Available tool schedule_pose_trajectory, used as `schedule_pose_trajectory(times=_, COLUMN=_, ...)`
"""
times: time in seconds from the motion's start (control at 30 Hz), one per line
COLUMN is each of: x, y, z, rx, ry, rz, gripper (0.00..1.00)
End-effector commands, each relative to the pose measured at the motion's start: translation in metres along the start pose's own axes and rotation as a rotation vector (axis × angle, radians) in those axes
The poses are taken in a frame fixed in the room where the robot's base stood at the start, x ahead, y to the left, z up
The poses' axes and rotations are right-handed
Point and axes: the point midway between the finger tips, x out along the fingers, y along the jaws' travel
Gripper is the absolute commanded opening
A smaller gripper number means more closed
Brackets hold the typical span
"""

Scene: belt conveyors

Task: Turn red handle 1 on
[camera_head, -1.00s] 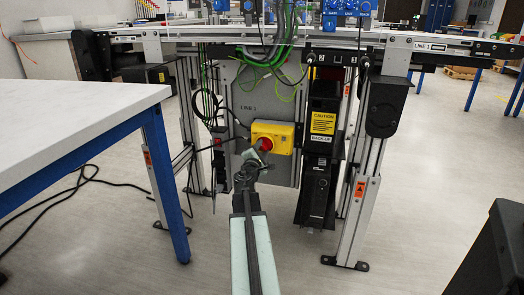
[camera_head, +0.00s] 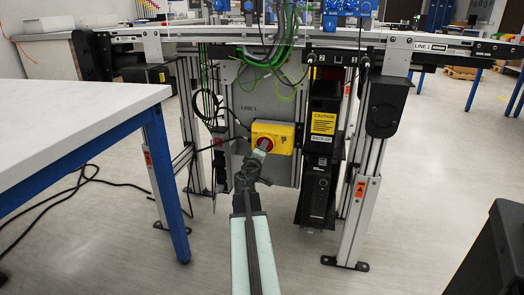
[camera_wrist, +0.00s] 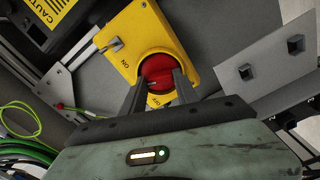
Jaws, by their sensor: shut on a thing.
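The red handle (camera_head: 264,143) is a round knob on a yellow switch box (camera_head: 284,131), fixed to the grey panel marked LINE 1. In the wrist view the red handle (camera_wrist: 156,69) sits between my two dark fingers, on the yellow box (camera_wrist: 128,26), which shows tilted there. My gripper (camera_wrist: 160,83) is shut on the handle, one finger on each side. In the head view my gripper (camera_head: 259,152) reaches the knob from below and covers part of it. Lettering shows on the box around the handle, but I cannot tell the handle's exact setting.
A white table (camera_head: 80,115) with blue legs stands at the left. The conveyor (camera_head: 200,34) runs across above the panel. A black unit with a yellow caution label (camera_head: 322,122) is right of the box. Green cables (camera_head: 272,50) hang above it. Floor shows below the panel.

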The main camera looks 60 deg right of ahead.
Motion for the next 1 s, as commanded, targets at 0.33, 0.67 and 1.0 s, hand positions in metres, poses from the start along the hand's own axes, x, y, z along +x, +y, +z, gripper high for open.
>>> schedule_pose_trajectory(times=0.33, x=0.0016, y=0.0011, z=0.002, rx=0.266, ry=-0.004, rz=0.003, gripper=0.0)
schedule_pose_trajectory(times=0.67, x=0.0017, y=0.0013, z=0.0023, rx=0.4, ry=-0.004, rz=0.003, gripper=0.0)
schedule_pose_trajectory(times=1.0, x=0.0017, y=0.0013, z=0.0026, rx=0.43, ry=-0.005, rz=0.003, gripper=0.0)
